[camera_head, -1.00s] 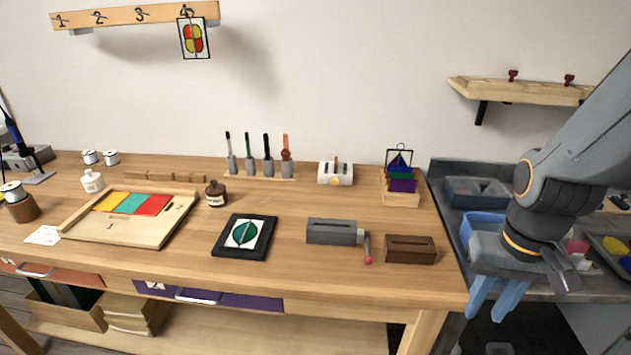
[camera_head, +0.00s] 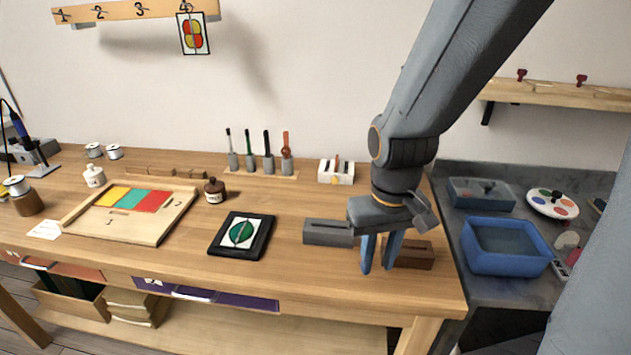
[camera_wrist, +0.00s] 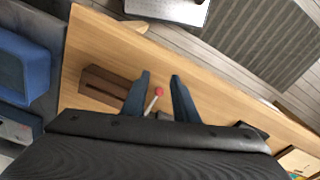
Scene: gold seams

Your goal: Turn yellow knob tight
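A small yellow knob (camera_head: 335,181) shows on the front of a white box (camera_head: 347,172) at the back of the bench; it is small and its details are hard to make out. My gripper (camera_head: 378,270) hangs over the bench's front right, nearer the front than the white box and to its right. Its two blue-grey fingers are apart and empty. In the wrist view my gripper (camera_wrist: 160,75) is open, with a red-tipped lever (camera_wrist: 159,92) showing between the fingers. The yellow knob is not seen in the wrist view.
A grey block (camera_head: 326,233) stands just left of my fingers, and a brown slotted block (camera_head: 418,256) just right. A framed green picture (camera_head: 215,250) lies further left. A blue tub (camera_head: 506,268) stands on the grey counter. My arm hides the bench's back right corner.

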